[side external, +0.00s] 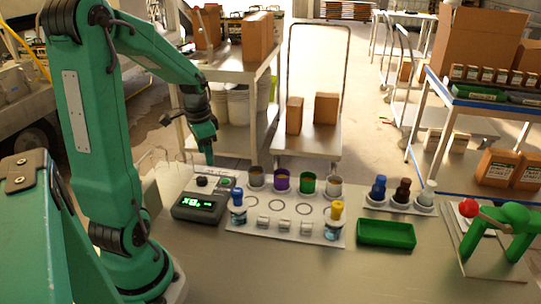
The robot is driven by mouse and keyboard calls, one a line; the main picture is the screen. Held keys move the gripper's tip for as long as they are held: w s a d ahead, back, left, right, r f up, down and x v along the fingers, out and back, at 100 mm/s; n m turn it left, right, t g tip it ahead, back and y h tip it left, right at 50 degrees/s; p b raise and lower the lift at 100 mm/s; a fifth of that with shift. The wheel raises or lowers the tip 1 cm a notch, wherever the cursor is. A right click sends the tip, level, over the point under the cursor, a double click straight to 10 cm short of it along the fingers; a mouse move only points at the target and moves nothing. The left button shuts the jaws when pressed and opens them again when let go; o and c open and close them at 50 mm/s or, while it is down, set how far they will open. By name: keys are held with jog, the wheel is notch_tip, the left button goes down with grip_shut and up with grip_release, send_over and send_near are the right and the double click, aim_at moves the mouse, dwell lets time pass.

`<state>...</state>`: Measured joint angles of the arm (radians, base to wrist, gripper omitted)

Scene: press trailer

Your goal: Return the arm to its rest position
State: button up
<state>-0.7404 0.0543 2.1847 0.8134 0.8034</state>
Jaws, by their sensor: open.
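My gripper (207,150) is at the end of my green arm, in the left half of the side external view. It points down above the back of a small dark device with a lit green display (195,206). The jaws are open and I see nothing held between them. The gap between the fingertips is too small to make out clearly. My arm is raised and bent, reaching to the right from its base at the left of the table.
A white mat (290,233) holds several colored cups and small bottles. A green tray (386,234) and a rack of bottles (400,202) stand to the right. A green press with a red knob (500,228) is at the far right. The table's front middle is clear.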

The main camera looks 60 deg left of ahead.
jog(key=s+d+r+t, duration=0.1)
jog(key=d+r, duration=0.4)
jog(key=d, duration=0.6)
jog(key=s+d+r+t, duration=0.2)
jog(key=d+r, duration=0.4)
jog(key=d, duration=0.6)
jog(key=shift+s+d+n+t+h, duration=0.3)
jog(key=shift+n+t, duration=0.1)
jog(key=shift+t, duration=0.5)
